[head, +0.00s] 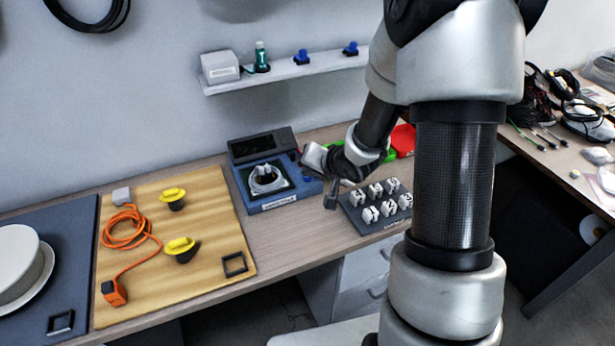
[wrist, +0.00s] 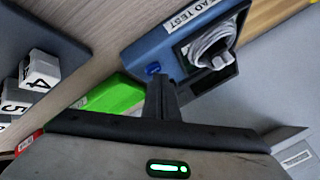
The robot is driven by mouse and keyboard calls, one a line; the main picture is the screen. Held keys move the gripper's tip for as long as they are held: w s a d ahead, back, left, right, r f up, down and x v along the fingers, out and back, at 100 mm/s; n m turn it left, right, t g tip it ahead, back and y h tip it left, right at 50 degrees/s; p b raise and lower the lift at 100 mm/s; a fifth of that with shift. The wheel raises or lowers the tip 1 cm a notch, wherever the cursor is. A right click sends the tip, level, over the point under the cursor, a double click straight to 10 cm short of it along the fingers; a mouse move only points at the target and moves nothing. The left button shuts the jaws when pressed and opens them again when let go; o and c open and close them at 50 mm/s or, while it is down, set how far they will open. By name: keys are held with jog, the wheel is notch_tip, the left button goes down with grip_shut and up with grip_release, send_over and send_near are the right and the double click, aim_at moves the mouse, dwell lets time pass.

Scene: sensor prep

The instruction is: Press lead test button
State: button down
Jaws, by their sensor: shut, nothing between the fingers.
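The blue lead test station (head: 281,203) stands on the bench in the head view, with a dark display (head: 262,146) at its back and a coiled grey lead (head: 266,179) in its recess. Its "LEAD TEST" label (wrist: 206,14) shows in the wrist view. The round blue button (wrist: 153,69) is at the station's corner, visible just beyond the fingertips. My gripper (wrist: 161,84) is shut and empty. In the head view, my gripper (head: 331,200) is right of the station, with its fingers pointing down. I cannot tell its exact gap to the button; no contact is visible.
A dark tray of numbered white blocks (head: 375,208) lies close to the right of my gripper. A green bin (wrist: 113,99) and a red bin (head: 403,139) sit behind my wrist. A wooden board (head: 150,290) with an orange cord lies left. A wall shelf (head: 285,74) hangs above.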

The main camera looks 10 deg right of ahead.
aim_at(310, 181)
jog(key=shift+f, duration=0.2)
jog(key=shift+r, duration=0.15)
dwell(0.3)
jog(key=shift+r+p, duration=0.75)
jog(key=shift+p, duration=0.15)
notch_tip(310, 181, up, 5)
jog(key=p, duration=0.5)
dwell(0.5)
